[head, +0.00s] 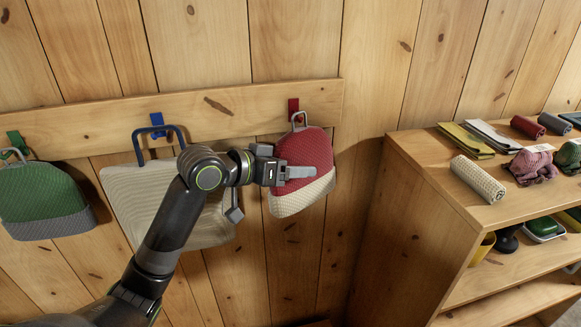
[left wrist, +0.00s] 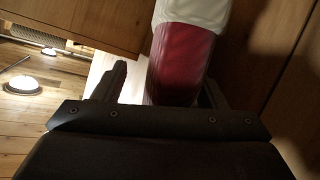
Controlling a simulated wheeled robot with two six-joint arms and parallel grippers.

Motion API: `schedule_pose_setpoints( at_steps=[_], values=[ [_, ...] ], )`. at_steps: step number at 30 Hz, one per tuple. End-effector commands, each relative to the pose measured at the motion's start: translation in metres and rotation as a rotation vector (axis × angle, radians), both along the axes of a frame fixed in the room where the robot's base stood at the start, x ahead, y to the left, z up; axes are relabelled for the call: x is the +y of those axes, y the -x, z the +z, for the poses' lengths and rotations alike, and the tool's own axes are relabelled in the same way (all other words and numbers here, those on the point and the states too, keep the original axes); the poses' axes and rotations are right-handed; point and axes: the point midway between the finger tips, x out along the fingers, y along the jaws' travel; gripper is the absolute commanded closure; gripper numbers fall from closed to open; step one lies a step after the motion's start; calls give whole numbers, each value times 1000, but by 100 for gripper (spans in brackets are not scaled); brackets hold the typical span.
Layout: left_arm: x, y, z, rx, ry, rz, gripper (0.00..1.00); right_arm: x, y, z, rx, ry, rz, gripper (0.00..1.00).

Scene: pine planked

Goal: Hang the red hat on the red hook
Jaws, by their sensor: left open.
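The red hat (head: 304,160) has a pale brim (head: 302,194) and a grey loop at its top. It is against the wall below the red hook (head: 293,107), with its loop at the hook, and appears to hang from it. My left gripper (head: 303,172) is open at the hat, with one finger in front of its red side. In the left wrist view the hat (left wrist: 183,60) lies between the spread fingers of the gripper (left wrist: 163,85), with a gap beside the left finger. The far finger is hidden in the head view. My right gripper is out of view.
A beige bag (head: 125,195) hangs at the blue hook (head: 157,122), partly behind my left arm. A green hat (head: 45,195) hangs at the green hook (head: 17,142). A wooden shelf (head: 425,165) with rolled cloths and other items stands at right.

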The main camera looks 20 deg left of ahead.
Motion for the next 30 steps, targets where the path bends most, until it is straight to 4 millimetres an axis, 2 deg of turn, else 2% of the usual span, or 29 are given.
schedule_pose_setpoints(
  at_steps=[8,30],
  values=[
    [7,7,3,-4,-3,2,34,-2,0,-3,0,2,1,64],
    [48,66,30,0,-6,2,34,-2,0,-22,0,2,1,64]
  ],
)
